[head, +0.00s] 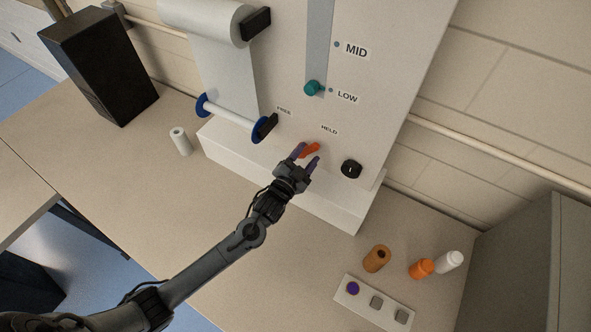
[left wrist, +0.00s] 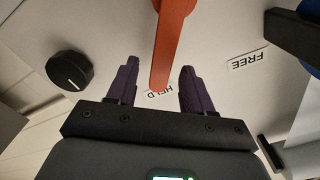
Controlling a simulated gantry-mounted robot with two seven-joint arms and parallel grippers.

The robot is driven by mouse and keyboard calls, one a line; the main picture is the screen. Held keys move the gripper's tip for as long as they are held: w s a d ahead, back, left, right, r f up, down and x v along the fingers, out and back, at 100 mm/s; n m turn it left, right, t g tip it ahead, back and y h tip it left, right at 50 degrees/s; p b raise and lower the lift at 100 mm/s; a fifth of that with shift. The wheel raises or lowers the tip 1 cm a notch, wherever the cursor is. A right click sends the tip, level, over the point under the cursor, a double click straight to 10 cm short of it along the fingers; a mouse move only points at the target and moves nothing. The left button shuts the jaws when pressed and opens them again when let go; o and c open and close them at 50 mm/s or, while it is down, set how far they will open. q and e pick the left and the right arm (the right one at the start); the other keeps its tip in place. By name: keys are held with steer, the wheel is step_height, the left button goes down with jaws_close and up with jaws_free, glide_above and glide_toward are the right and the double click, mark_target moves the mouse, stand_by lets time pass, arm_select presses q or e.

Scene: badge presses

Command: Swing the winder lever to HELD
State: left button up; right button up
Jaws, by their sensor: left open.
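The orange winder lever (head: 310,149) is on the lower part of the pale machine panel (head: 290,85). In the left wrist view the lever (left wrist: 173,40) comes down from the top edge, and its free end overlaps part of the HELD label (left wrist: 160,91). The FREE label (left wrist: 248,61) is to its right there. My left gripper (head: 306,157) is open at the lever. In the left wrist view its purple fingers (left wrist: 160,88) stand one on each side of the lever's end, with a gap on both sides. My right gripper is not in view.
A black knob (head: 351,169) is right of the lever. A blue-flanged spool (head: 232,118) is to the left, below a white roll (head: 205,18). A teal slider knob (head: 312,88) is above, by LOW. Small bottles (head: 421,268) stand at the lower right.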

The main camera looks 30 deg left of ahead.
arm_select(q)
steer(key=s, duration=0.7)
steer(key=shift+s+a, duration=0.1)
steer(key=s+d+f+n+g, duration=0.1)
steer(key=s+f+n+g, duration=0.2)
steer(key=s+g, duration=0.75)
steer(key=s+d+f+n+g, duration=0.1)
steer(key=s+f+n+g, duration=0.25)
steer(key=s, duration=1.35)
step_height(320, 180, up, 18)
steer(key=m+p, duration=0.1)
steer(key=p, duration=1.7)
steer(key=shift+w+a+r, duration=0.15)
steer(key=shift+a+r, duration=0.05)
